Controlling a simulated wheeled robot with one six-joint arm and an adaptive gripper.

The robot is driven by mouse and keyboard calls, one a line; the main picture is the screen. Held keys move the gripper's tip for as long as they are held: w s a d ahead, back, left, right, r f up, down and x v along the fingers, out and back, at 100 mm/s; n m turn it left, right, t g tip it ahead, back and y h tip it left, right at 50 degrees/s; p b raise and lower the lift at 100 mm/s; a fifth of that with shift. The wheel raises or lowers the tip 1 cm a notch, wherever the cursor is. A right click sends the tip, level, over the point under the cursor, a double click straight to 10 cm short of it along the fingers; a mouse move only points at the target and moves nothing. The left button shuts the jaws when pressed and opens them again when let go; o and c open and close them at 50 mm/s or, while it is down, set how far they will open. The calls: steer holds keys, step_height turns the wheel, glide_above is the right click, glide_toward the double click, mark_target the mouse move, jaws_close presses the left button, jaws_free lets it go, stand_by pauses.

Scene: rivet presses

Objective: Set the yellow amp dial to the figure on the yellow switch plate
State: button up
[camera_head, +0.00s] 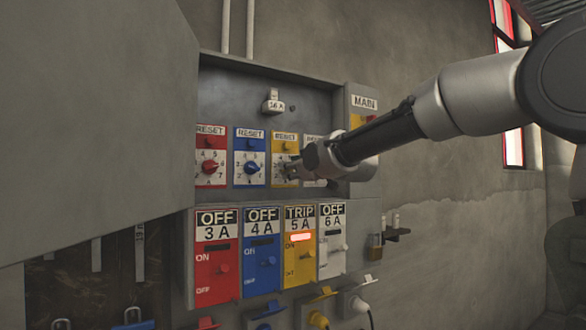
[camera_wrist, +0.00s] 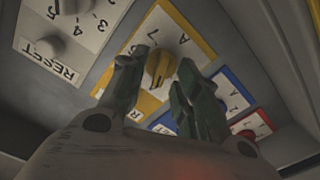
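The yellow amp dial (camera_wrist: 160,68) shows in the wrist view as a yellow knob on a white face with figures around it, among them 7. In the head view its yellow-framed plate (camera_head: 285,143) is partly hidden by my gripper (camera_head: 290,171). The yellow switch plate (camera_head: 299,268) below reads TRIP and 5 A, with a lit orange-red lamp. In the wrist view my gripper (camera_wrist: 158,88) has its two fingers apart, one on each side of the yellow knob. I cannot tell whether they touch it. The knob's exact setting is hard to read.
A red dial (camera_head: 210,168) and a blue dial (camera_head: 251,168) sit left of the yellow one, a white one (camera_wrist: 75,8) on its other side. Red (camera_head: 217,265), blue (camera_head: 262,267) and white (camera_head: 331,250) switch plates, marked OFF, flank the yellow plate. A cabinet door (camera_head: 90,110) stands at the left.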

jaws_close()
steer(key=shift+m, duration=0.3)
steer(key=m, duration=0.9)
steer(key=shift+w+d, duration=0.15)
stand_by(0.6)
jaws_free()
